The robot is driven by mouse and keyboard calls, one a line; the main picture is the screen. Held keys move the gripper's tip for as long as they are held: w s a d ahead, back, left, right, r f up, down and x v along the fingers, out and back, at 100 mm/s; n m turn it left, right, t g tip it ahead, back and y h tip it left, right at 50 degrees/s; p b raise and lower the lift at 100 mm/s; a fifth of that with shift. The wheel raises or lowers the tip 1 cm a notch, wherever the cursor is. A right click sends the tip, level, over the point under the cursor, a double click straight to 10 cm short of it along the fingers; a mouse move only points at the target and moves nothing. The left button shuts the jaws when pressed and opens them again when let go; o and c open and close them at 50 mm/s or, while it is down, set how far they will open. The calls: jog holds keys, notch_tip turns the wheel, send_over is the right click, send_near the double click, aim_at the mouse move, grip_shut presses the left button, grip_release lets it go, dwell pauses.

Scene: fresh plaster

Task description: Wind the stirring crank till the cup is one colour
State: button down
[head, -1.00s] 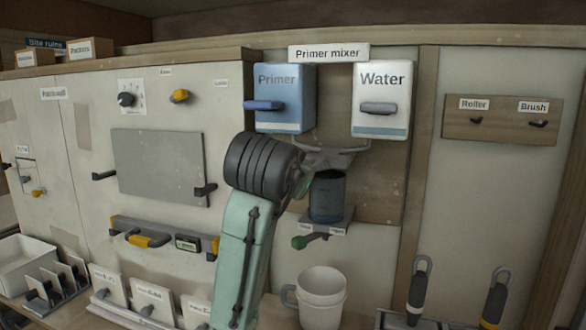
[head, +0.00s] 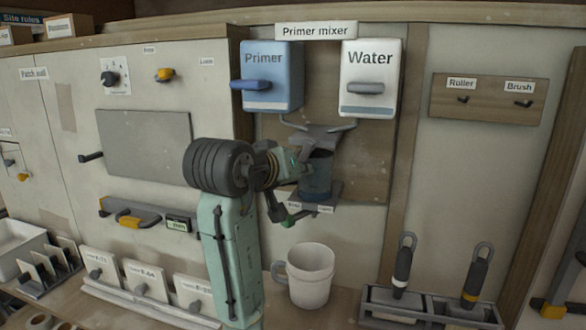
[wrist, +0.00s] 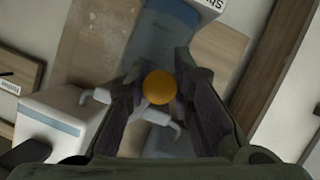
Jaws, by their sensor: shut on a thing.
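The clear cup (head: 316,178) stands on a small labelled shelf under the primer mixer and holds bluish liquid. It also shows in the wrist view (wrist: 168,38); I cannot tell whether its colour is even. My gripper (head: 302,160) is at the cup's upper left in the head view and partly covers it. In the wrist view, my gripper (wrist: 160,95) is shut on a round orange knob (wrist: 160,86), apparently the stirring crank's. The knob and the rest of the crank are hidden or unclear in the head view.
The blue Primer tank (head: 272,78) and white Water tank (head: 370,80) hang above with their levers. A grey bracket (head: 318,130) is close over the cup. A green-ended handle (head: 290,219) juts out below the shelf. A white mug (head: 310,277) stands below.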

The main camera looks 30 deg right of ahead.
jog(key=shift+s, duration=0.1)
dwell(0.3)
jog(key=c, duration=1.4)
grip_release()
jog(key=shift+o, duration=0.2)
jog(key=v, duration=1.2)
